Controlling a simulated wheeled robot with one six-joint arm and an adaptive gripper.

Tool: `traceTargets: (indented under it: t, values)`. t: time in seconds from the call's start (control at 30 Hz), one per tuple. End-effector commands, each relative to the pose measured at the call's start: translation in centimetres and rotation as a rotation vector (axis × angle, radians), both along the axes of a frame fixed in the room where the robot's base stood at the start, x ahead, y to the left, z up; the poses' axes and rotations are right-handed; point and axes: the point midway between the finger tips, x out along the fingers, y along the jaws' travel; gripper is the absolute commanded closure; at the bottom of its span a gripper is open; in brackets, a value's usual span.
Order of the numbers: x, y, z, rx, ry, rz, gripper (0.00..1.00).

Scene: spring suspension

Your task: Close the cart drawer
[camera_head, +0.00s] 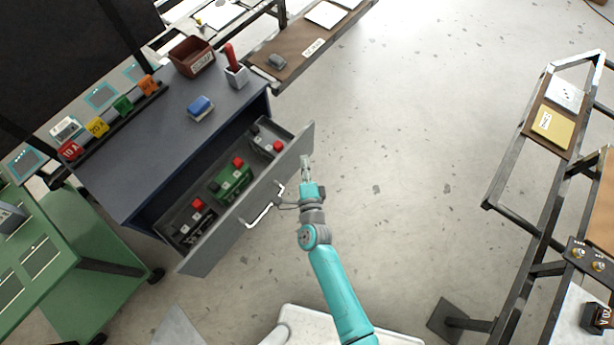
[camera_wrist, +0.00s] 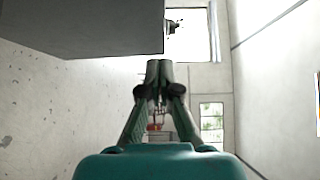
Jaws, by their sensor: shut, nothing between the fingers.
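The cart drawer (camera_head: 233,232) is pulled out of the dark blue-grey cart (camera_head: 150,168). Its grey front panel carries a light bar handle (camera_head: 258,217). Inside the drawer are a green block (camera_head: 233,182) and several parts with red and black caps. My gripper (camera_head: 306,160) is shut and empty, just outside the drawer front near its far right end. Whether it touches the panel cannot be told. In the wrist view my shut gripper (camera_wrist: 160,66) points ahead, with a grey panel edge, probably the drawer front (camera_wrist: 80,28), at upper left.
A red-brown bin (camera_head: 192,57), a cup with a red-handled tool (camera_head: 236,75) and a blue block (camera_head: 200,107) stand on the cart top. A green cart (camera_head: 90,235) is at left, and metal-framed benches (camera_head: 535,150) are at right. The floor between is clear.

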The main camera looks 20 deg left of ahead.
Motion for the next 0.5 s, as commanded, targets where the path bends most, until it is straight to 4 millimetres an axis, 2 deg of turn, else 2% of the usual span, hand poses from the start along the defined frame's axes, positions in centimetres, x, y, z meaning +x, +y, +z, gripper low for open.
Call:
traceTargets:
  t: [0.03,0.2,0.5]
  values:
    - [0.3,0.9,0.1,0.002,0.0,0.003,1.0]
    - [1.0,2.8,0.0,0.001,0.0,0.001,1.0]
    - [1.4,3.6,0.0,0.0,0.001,0.0,1.0]
